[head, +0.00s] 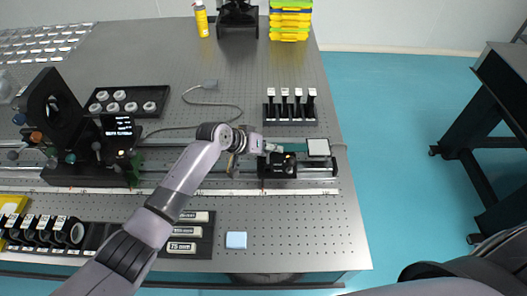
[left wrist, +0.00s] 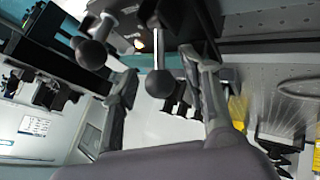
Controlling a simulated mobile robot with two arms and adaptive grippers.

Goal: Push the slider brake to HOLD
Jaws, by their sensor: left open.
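The slider (head: 284,166) is a small black carriage on the rail near the right end of the optical table. My left gripper (head: 270,148) is right at it, reaching over the rail from the left and covering part of it. In the left wrist view the left gripper (left wrist: 160,66) is open. A dark ball knob (left wrist: 160,83) on a silver rod shows between its fingers, with no clear contact. A second ball knob (left wrist: 90,54) lies outside the left finger. I cannot read a HOLD mark or tell the brake's position. My right gripper is not in view.
A white square plate (head: 318,147) stands just right of the slider. A black rack of posts (head: 290,112) is behind the rail. A black instrument with a lit display (head: 118,126) is at the left.

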